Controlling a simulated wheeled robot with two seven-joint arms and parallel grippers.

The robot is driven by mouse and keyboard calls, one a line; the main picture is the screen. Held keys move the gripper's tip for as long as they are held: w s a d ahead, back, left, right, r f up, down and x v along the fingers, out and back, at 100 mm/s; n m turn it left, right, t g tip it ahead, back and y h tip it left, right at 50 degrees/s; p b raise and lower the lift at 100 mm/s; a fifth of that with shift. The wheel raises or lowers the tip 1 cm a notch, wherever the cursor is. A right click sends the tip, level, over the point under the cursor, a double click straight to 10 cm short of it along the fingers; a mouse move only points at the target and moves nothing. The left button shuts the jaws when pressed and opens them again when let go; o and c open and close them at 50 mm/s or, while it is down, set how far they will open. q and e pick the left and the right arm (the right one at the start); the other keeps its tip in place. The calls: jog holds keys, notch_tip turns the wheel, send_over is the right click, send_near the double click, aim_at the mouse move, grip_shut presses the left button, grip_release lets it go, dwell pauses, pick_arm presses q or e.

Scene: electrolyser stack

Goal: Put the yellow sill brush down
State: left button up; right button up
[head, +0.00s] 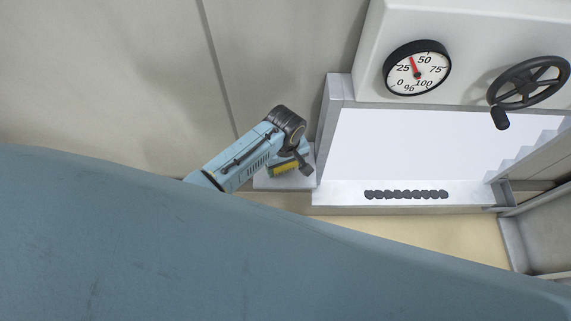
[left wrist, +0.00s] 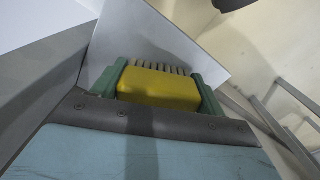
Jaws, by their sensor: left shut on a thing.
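The yellow sill brush (head: 285,168) is at my left gripper (head: 300,160), over or on a small pale ledge left of the white opening. In the left wrist view, the brush (left wrist: 158,88) is a yellow block with a row of pale bristles. The green fingers of my left gripper (left wrist: 160,85) are shut on its two ends. Behind the bristles is a pale flat plate (left wrist: 150,35). I cannot tell whether the bristles touch it. My right gripper is not in view.
The white opening has a metal sill (head: 345,195) with a row of dark lumps (head: 405,195) on it. Above it are a percent gauge (head: 417,68) and a black handwheel (head: 529,83). A grey frame post (head: 335,120) stands close right of my left gripper. My blue body fills the lower foreground.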

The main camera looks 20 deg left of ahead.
pick_arm(q)
jog(key=shift+f, duration=0.15)
jog(key=o, duration=0.9)
jog(key=shift+o, duration=0.2)
notch_tip(320, 180, up, 11)
jog(key=p, duration=0.3)
jog(key=shift+r, duration=0.7)
